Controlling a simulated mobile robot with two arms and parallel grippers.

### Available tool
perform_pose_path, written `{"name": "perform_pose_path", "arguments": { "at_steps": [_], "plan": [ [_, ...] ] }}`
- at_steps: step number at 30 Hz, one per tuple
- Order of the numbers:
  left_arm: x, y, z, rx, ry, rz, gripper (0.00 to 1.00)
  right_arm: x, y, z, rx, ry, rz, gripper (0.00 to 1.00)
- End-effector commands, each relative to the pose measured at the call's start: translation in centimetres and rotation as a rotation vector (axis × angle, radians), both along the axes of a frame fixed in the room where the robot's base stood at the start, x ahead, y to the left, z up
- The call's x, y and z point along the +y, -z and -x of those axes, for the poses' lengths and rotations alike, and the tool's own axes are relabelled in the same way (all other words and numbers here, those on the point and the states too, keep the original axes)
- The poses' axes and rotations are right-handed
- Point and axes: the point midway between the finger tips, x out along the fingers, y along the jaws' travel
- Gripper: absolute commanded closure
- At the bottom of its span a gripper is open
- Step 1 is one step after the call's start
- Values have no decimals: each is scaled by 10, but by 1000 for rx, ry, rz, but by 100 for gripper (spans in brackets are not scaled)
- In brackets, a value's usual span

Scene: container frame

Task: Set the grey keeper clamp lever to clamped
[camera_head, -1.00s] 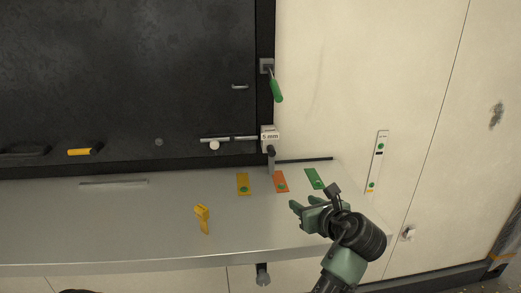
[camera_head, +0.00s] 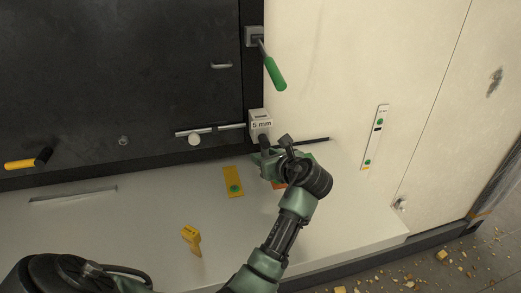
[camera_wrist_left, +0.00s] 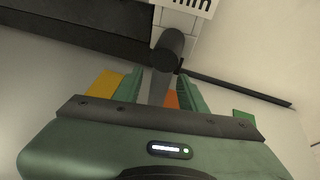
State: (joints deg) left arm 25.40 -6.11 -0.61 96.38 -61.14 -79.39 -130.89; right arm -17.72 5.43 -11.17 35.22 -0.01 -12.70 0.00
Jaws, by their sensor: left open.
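The grey keeper clamp lever points downward below a white block marked "5 mm" (camera_head: 260,124). Its dark round hub (camera_head: 263,140) shows under the block and again in the left wrist view (camera_wrist_left: 168,50); the grey lever arm (camera_wrist_left: 158,88) hangs below it there. My left gripper (camera_head: 262,160) is open just below the block. In the left wrist view its two green fingers (camera_wrist_left: 160,92) stand on either side of the lever arm. I cannot tell whether they touch it. In the head view the gripper hides most of the lever. My right gripper is not in view.
A green-handled lever (camera_head: 274,73) hangs above. A horizontal rod with a white knob (camera_head: 194,140) lies left of the block. The shelf (camera_head: 130,225) holds a yellow tag (camera_head: 233,182), an orange tag (camera_head: 279,185) and a yellow clip (camera_head: 191,236). Debris litters the floor at right.

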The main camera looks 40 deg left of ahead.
Motion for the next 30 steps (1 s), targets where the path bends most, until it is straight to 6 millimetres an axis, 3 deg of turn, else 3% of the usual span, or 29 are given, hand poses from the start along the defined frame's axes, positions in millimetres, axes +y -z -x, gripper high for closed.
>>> {"name": "perform_pose_path", "arguments": {
  "at_steps": [6, 15, 16, 20, 30],
  "plan": [
    [19, 8, -11, 0, -1, 0, 59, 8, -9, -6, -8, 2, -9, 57],
    [22, 11, -12, -1, 0, 0, 59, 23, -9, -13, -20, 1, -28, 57],
    [22, 11, -12, -1, 0, 0, 61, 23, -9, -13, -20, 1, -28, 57],
    [22, 10, -12, -1, 0, 0, 98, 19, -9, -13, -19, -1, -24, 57],
    [22, 10, -12, 0, 0, 0, 100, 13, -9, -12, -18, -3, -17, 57]
  ]
}}
